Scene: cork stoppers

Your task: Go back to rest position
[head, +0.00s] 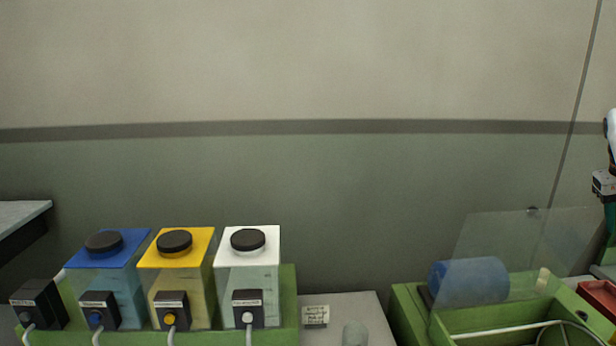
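My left gripper is not in view. At the right edge a white link with a grey-black block and a teal part (606,190) is cut off by the frame. It looks like an arm end, perhaps my right one; no pair of fingertips can be made out. A small pale cylinder (543,280), perhaps a cork stopper, stands on the green machine (408,312) at the right, seen through a clear panel. No gripper is seen touching anything.
Blue-lidded (82,256), yellow-lidded (150,257) and white-lidded (228,257) tanks stand on a green base at the left. A small label card (315,316) and a grey rounded object (355,334) are on the grey surface (348,304). A blue cylinder (468,281) and clear panel (510,235) rise at the right.

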